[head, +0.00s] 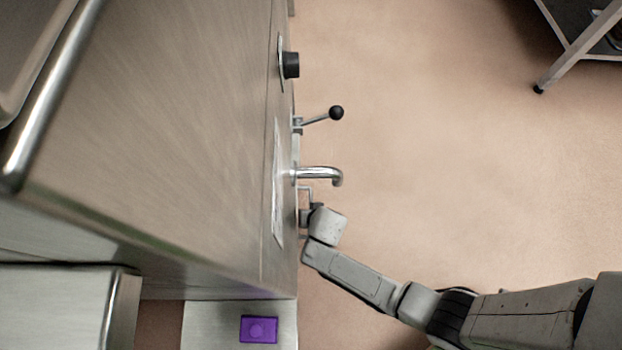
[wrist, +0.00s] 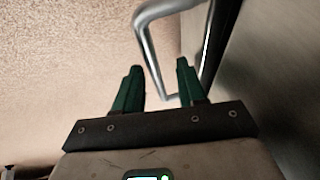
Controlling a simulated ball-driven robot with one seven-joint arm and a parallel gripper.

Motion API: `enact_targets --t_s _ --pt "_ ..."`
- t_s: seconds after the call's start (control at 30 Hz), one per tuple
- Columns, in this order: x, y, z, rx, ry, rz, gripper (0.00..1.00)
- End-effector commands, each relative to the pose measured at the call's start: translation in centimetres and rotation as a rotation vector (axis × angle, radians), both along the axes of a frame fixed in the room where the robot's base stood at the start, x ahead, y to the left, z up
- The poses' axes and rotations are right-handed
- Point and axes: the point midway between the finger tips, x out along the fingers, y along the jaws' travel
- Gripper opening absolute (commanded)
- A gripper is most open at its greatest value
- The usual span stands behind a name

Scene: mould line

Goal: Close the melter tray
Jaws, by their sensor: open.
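The melter seems to be the large brushed-metal cabinet (head: 160,130) on the left of the head view. I cannot make out its tray as a separate part. A bent metal bar (wrist: 150,52) shows in the wrist view, its lower part between my fingers; I cannot tell whether it is the tray's handle or the spout, or whether it touches them. My gripper (wrist: 158,66) has its green fingers apart and holds nothing. In the head view my gripper (head: 312,207) is close to the cabinet's front face, mostly hidden by my wrist.
A curved chrome spout (head: 322,174), a black-knobbed lever (head: 335,113) and a black dial (head: 291,65) stick out from the front. A purple block (head: 258,329) sits on a metal surface at the bottom. A metal table (head: 575,55) stands upper right. The floor (head: 450,150) between is clear.

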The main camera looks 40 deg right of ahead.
Motion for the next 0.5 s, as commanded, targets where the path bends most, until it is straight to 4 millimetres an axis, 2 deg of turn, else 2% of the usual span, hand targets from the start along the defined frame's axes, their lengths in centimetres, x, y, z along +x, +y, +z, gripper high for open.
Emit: enact_targets --t_s 0.13,0.27,0.5 --pt "-0.1 0.0 0.3 -0.001 0.001 0.000 0.40" --pt "-0.7 0.0 1.6 -0.001 0.002 -0.001 0.40" --pt "-2.5 0.5 5.8 0.000 0.001 0.000 0.40"
